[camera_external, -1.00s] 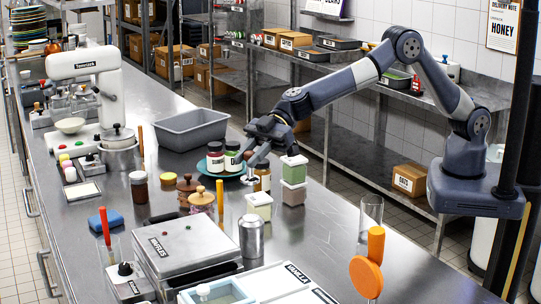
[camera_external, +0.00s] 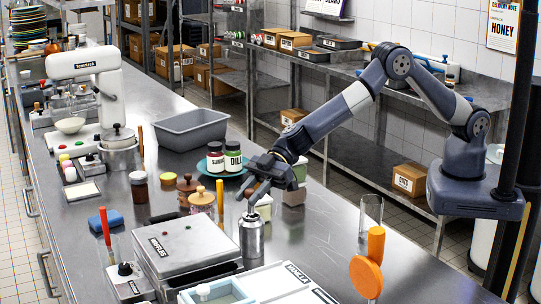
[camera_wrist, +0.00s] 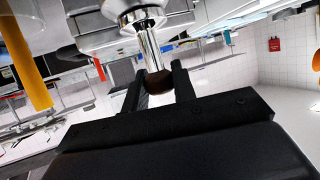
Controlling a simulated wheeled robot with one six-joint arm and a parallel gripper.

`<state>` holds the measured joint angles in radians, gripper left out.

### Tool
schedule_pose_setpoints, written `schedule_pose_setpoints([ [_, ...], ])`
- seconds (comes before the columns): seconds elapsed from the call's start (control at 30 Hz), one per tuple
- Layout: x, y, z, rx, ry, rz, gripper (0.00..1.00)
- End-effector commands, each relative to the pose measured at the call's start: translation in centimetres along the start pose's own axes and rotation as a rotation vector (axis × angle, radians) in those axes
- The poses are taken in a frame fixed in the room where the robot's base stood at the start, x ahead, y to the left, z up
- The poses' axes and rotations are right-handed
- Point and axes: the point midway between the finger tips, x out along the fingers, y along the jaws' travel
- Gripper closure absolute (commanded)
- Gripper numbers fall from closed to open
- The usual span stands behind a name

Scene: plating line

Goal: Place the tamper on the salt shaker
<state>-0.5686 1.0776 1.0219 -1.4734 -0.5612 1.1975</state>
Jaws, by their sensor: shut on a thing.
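The salt shaker (camera_external: 251,240) is the upright metal cylinder near the middle of the counter in the external view. My gripper (camera_external: 256,193) is right above its top. In the wrist view my gripper (camera_wrist: 160,88) is shut around the dark end of the tamper (camera_wrist: 150,47), whose shiny metal shaft widens away from the fingers. In the external view the tamper is small and mostly hidden by the fingers. It is over the shaker's top; I cannot tell whether they touch.
The waffle iron (camera_external: 185,250) stands close to the left of the shaker. A pink-and-tan jar (camera_external: 203,203) and an orange upright stick are behind it. Stacked green-lidded containers (camera_external: 297,180) stand behind my gripper. A clear glass (camera_external: 371,212) and an orange paddle (camera_external: 367,272) are to the right.

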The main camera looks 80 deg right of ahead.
Motion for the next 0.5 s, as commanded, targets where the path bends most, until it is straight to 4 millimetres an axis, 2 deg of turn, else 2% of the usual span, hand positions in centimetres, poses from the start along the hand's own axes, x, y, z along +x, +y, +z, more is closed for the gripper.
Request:
schedule_pose_setpoints([
  [0.07, 0.12, 0.0, 0.26, 0.0, 0.0, 0.0, 0.98],
  [0.1, 0.09, 0.0, 0.2, 0.0, 0.0, 0.0, 0.71],
  [0.33, 0.08, 0.0, 0.2, 0.0, 0.0, 0.0, 0.53],
  [0.5, 0.08, 0.0, 0.19, 0.0, 0.0, 0.0, 0.53],
])
